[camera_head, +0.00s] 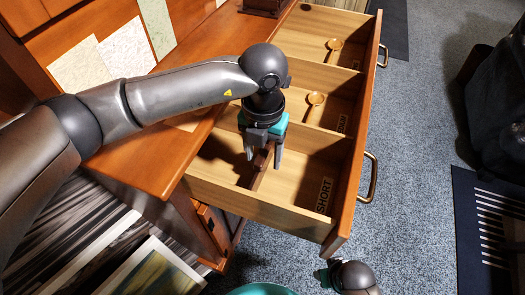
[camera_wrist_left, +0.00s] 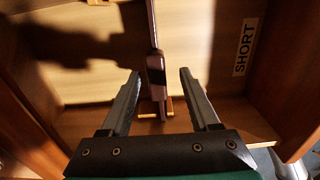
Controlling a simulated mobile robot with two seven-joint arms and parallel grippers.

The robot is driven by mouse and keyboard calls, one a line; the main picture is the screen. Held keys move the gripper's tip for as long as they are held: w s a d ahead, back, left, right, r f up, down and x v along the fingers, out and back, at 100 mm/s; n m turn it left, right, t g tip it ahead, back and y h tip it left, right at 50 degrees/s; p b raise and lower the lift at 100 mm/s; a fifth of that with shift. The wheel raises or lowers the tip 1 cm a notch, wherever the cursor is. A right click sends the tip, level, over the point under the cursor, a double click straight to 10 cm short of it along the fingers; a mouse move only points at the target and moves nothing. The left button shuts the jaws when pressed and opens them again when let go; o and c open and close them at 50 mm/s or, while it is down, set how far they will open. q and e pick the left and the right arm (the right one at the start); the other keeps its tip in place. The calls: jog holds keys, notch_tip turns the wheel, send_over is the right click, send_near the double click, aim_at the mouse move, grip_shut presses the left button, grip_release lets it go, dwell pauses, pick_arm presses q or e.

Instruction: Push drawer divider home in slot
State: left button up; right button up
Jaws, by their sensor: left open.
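The open drawer (camera_head: 262,206) has pale wooden walls and a reddish front. A dark, narrow divider (camera_head: 263,168) stands in its near compartment, partly hidden by my left gripper. My left gripper (camera_head: 263,153) is open and points down over this compartment. In the left wrist view, the divider (camera_wrist_left: 155,62) runs between the open fingers (camera_wrist_left: 159,73), with a gap on each side. A small brass-coloured slot piece (camera_wrist_left: 168,106) shows near the divider's lower end. I cannot tell how deep the divider sits. Part of my right arm shows at the bottom; its jaws are unclear.
Wooden spoons lie in the middle (camera_head: 315,100) and far (camera_head: 334,45) compartments. Brass handles (camera_head: 371,178) stick out at the right. The cabinet top (camera_head: 150,150) lies left; carpet (camera_head: 420,150) is open to the right.

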pick_arm(q)
notch_tip(320, 180, up, 16)
jog(key=p, duration=1.2)
jog(key=shift+f, duration=0.25)
jog(key=shift+w, duration=0.1)
